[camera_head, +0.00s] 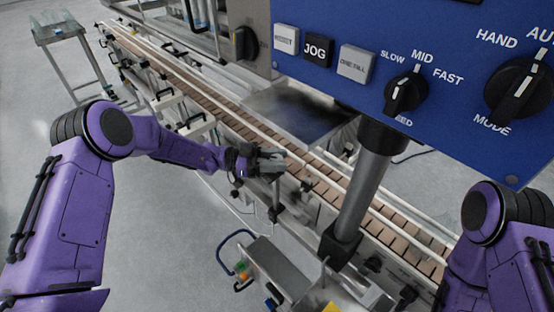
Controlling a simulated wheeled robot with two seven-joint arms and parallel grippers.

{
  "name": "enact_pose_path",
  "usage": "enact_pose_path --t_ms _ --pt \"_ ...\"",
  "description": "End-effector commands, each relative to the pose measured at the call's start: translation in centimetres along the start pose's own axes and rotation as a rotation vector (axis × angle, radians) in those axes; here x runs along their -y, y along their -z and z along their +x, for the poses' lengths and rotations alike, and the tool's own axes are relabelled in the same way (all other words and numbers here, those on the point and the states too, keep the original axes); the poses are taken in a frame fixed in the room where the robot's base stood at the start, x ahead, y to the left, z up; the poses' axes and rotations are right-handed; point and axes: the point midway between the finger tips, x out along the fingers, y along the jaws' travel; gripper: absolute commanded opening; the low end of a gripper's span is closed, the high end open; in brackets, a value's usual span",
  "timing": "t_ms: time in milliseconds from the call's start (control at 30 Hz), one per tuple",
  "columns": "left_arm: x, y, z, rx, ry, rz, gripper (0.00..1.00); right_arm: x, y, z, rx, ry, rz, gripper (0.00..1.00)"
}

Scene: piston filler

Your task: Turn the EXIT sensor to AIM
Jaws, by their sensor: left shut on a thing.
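My left gripper (262,163) reaches in from the left to the near side rail of the conveyor. It is shut on a small dark part there, which I take to be the EXIT sensor. The fingers cover most of that part, so its marking and its angle cannot be read. A thin cable hangs below the gripper. My right arm shows at the lower right, but its gripper is out of the picture.
The conveyor (197,92) with brown slats runs from upper left to lower right. A blue control panel (440,60) with knobs and buttons fills the upper right, on a grey post (362,190). A steel table (58,27) stands at the far left. Open floor lies at left.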

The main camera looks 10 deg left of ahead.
Motion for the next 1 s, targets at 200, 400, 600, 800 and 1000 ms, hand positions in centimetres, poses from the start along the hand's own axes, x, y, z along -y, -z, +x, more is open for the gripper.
enact_pose_path --t_ms 200,400,600,800,1000 --pt "0.0 0.1 -0.1 0.001 0.047 0.000 0.11 0.0 0.1 -0.3 0.000 0.000 0.000 0.43" --pt "0.0 0.2 -0.1 0.001 0.166 -0.001 0.11 -0.1 0.3 -0.8 0.000 0.000 0.000 0.43" --pt "-0.1 0.0 -0.1 0.002 0.343 -0.003 0.11 -0.1 0.4 -0.9 0.000 0.000 0.000 0.43" --pt "-0.1 -0.2 0.0 0.001 0.532 -0.002 0.11 0.0 0.1 -0.4 0.000 0.000 0.000 0.43" --pt "-0.1 -0.3 0.0 0.002 0.711 -0.001 0.11 0.1 -0.3 0.7 0.000 0.000 0.000 0.43"
